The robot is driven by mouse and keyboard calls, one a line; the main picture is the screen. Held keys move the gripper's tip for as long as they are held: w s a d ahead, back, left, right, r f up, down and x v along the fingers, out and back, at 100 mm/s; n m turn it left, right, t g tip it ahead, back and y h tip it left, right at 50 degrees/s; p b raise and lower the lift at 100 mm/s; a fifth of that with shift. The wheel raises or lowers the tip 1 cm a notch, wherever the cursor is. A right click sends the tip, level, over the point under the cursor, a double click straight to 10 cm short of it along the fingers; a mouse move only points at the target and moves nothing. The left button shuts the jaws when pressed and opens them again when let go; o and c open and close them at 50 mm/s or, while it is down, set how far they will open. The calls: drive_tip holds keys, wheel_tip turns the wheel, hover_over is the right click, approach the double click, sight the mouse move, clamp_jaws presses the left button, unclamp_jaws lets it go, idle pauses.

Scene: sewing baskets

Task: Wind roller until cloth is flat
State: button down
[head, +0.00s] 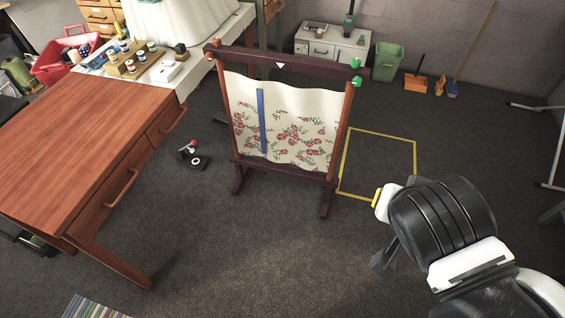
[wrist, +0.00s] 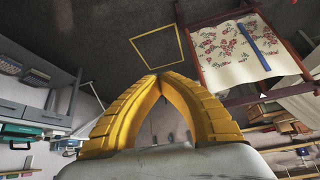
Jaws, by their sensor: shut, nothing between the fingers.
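The cloth (head: 290,125) is cream with red flowers and a blue vertical stripe. It hangs in a dark wooden frame (head: 328,172), and its top and bottom edges are wavy. The top roller (head: 300,66) has green knobs (head: 356,72) at its right end. In the wrist view the cloth (wrist: 233,57) and frame appear at upper right. My gripper (head: 377,197) is at the right of the frame in the head view, apart from it. In the wrist view its yellow fingers (wrist: 163,78) meet at the tips with nothing between them.
A wooden desk (head: 85,140) stands at left, beside a white table (head: 185,80) with spools. A yellow floor outline (head: 415,160) lies right of the frame. A green bin (head: 387,62), an orange dustpan (head: 416,84) and brooms stand at the back. The foreground floor is mostly clear.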

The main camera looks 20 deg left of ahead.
drive_tip(key=shift+s+a, duration=0.1)
drive_tip(key=shift+a, duration=0.15)
drive_tip(key=c, duration=2.2)
unclamp_jaws()
drive_tip(key=o, duration=0.9)
drive_tip(key=shift+o, duration=0.2)
wheel_tip(320, 180, up, 6)
drive_tip(key=p, duration=0.6)
drive_tip(key=shift+p, duration=0.3)
